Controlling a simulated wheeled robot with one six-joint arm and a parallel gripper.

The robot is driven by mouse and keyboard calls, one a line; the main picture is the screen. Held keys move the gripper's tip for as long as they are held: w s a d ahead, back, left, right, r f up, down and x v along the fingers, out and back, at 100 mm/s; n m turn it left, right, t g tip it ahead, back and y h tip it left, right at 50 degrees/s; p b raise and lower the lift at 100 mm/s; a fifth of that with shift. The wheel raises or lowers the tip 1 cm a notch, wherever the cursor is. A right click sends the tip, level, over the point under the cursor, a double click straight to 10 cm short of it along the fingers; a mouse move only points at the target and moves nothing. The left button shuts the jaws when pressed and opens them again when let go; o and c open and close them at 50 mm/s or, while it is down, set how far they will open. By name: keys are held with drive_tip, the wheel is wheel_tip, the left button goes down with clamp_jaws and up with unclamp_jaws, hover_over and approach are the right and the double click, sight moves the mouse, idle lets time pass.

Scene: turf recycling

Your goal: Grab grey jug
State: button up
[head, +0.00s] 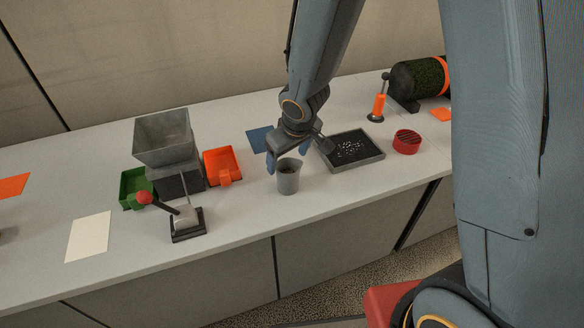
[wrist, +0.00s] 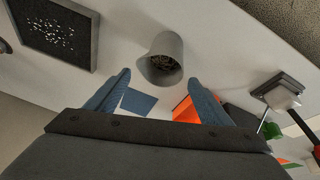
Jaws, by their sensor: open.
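The grey jug (head: 288,180) stands upright on the counter near its front edge, in the middle of the head view. Some dark material shows inside its mouth. In the wrist view the grey jug (wrist: 167,58) is ahead of the fingertips, roughly centred between them. My gripper (head: 286,160) is just above and behind the jug in the head view, with its blue fingers apart. In the wrist view my gripper (wrist: 160,80) is open and empty between the fingers. I cannot tell whether a finger touches the jug.
A tray of dark granules (head: 357,158) and a red round container (head: 406,142) stand to the right. An orange bin (head: 222,164), a green bin (head: 131,187), a grey hopper (head: 163,137) and a red-knobbed lever device (head: 187,222) stand left. A blue sheet (head: 259,140) lies behind the jug.

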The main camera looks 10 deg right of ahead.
sight(289, 166)
drive_tip(key=shift+s+d+f+m+p, duration=0.1)
drive_tip(key=shift+s+f+m+p, duration=0.1)
drive_tip(key=shift+f, duration=0.15)
drive_tip(key=shift+s+d+f+m+p, duration=0.1)
drive_tip(key=shift+f+m+p, duration=0.1)
drive_tip(key=shift+f, duration=0.1)
drive_tip(key=shift+w+f+y, duration=0.1)
drive_tip(key=shift+f+y, duration=0.2)
drive_tip(key=shift+f, duration=0.05)
drive_tip(key=b+x, duration=0.2)
drive_tip(key=x, duration=0.1)
drive_tip(key=shift+f, duration=0.2)
drive_tip(key=shift+x, duration=2)
drive_tip(key=c, duration=1.2)
